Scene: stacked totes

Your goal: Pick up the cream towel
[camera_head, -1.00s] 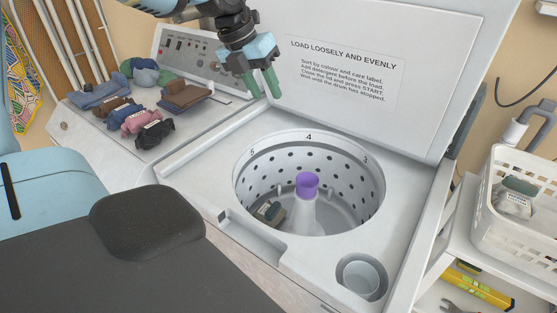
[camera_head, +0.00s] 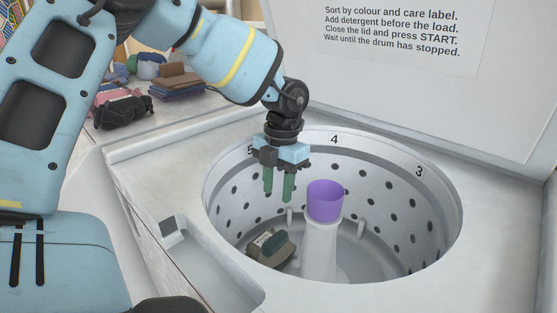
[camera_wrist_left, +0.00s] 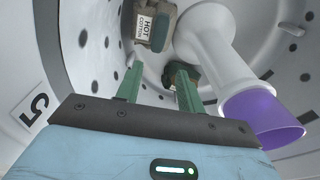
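A tan-cream folded bundle (camera_head: 284,256), the closest match to a cream towel, lies at the bottom of the washer drum (camera_head: 420,215), left of the purple-topped post (camera_head: 325,200). In the left wrist view the bundle (camera_wrist_left: 167,10) carries a white tag reading HOT COTTON. A dark green piece (camera_head: 275,243) lies against it, and a green item (camera_wrist_left: 178,74) shows in the wrist view. My left gripper (camera_head: 279,193) points down inside the drum opening, above the bundle. Its green fingers (camera_wrist_left: 158,80) are apart, with nothing held between them. My right gripper is not in view.
The drum's perforated wall surrounds my left gripper, and the post stands close to its right. The raised lid (camera_head: 400,85) is behind.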

